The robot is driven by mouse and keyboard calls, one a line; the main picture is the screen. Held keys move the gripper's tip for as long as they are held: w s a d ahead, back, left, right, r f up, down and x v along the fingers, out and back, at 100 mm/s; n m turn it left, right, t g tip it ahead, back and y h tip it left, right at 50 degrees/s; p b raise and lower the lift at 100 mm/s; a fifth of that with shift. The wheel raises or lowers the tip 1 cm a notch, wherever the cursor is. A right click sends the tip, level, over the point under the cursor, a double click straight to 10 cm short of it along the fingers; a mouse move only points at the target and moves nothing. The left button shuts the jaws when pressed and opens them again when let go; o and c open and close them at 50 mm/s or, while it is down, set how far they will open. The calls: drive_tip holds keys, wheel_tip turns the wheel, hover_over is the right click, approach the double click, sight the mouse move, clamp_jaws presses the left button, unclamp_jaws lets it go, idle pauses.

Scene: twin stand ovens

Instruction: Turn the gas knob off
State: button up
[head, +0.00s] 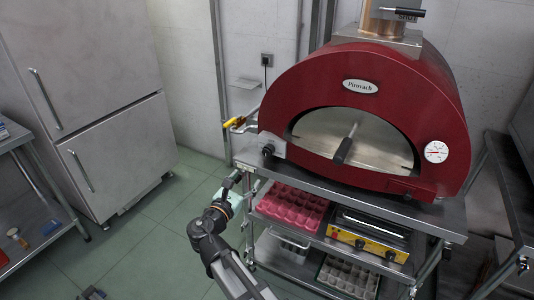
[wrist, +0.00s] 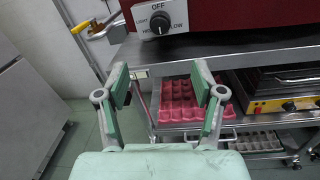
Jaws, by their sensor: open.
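The gas knob (wrist: 160,22) is a black dial on a pale plate at the lower left front of the red oven (head: 365,105). The plate shows OFF at the top, LIGHT at left and LOW at right. I cannot tell surely which mark the dial points to. In the head view the knob (head: 268,151) sits left of the oven mouth. My gripper (wrist: 160,84) is open and empty, its two green-padded fingers spread apart. The knob shows above the gap between them, not touched. In the head view my gripper (head: 243,183) is below and left of the knob.
A yellow-handled valve (head: 233,122) on a pipe sticks out left of the oven. The steel stand (head: 440,220) has an edge below the knob. Its shelf holds a pink egg tray (head: 292,205) and a yellow-fronted appliance (head: 368,242). Green floor (head: 150,240) at left is free.

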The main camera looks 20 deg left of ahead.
sight(266, 154)
drive_tip(key=w, duration=0.5)
drive_tip(key=w+p, duration=0.1)
drive_tip(key=w, duration=0.5)
drive_tip(key=w+p, duration=0.1)
drive_tip(key=w, duration=0.4)
drive_tip(key=shift+w+d, duration=0.25)
drive_tip(key=c, duration=1.1)
